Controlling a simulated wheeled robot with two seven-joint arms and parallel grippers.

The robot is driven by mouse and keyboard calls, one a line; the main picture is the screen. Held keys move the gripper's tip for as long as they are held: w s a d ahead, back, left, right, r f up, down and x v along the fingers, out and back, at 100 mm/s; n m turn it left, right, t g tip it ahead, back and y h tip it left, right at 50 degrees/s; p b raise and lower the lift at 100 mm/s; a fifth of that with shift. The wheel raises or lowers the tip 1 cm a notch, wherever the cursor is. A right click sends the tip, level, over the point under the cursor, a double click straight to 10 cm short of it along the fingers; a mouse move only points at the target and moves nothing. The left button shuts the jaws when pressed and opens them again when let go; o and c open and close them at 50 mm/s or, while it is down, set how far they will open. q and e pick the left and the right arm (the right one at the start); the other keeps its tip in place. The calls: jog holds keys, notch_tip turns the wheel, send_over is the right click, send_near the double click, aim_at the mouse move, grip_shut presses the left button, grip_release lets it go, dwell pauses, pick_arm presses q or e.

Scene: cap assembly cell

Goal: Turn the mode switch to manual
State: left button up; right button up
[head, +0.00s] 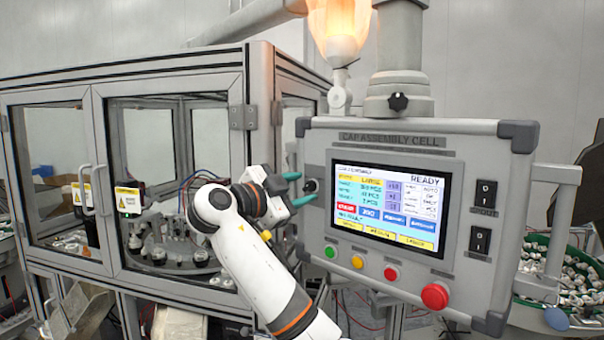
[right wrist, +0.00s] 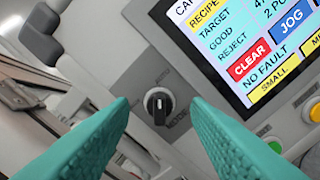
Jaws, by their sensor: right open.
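The mode switch (head: 311,186) is a small black rotary knob on the left side of the grey control panel (head: 456,148), beside the screen. In the right wrist view the mode switch (right wrist: 159,103) has a white mark and shows between my fingertips, a little beyond them. My left gripper is not in view.
The lit screen (head: 387,202) reads READY. Green, yellow and red buttons and a large red stop button (head: 435,296) line the panel's lower edge. A glazed machine enclosure (head: 168,86) stands behind my arm at left.

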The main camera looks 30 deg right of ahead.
jog(key=shift+x, duration=0.75)
